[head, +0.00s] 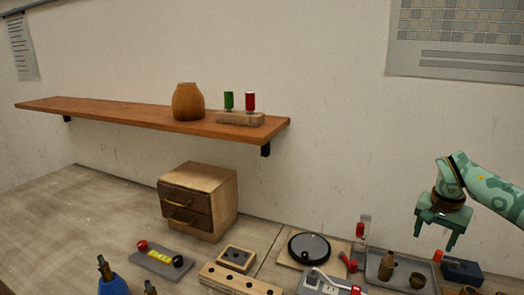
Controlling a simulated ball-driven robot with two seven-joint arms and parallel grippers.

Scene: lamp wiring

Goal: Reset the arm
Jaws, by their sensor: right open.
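My right arm, pale green, comes in from the right edge. My right gripper (435,240) points down with its two fingers apart and nothing between them. It hangs in the air above the right end of the table, over the area of the grey tray (374,280). My left gripper is not in view.
A wooden shelf (90,110) holds an orange-brown vase (188,102) and a block (240,118) with green and red pieces. Below stand a small drawer cabinet (220,190), a round black device (309,248) and a blue box (461,270). The table's left part is clear.

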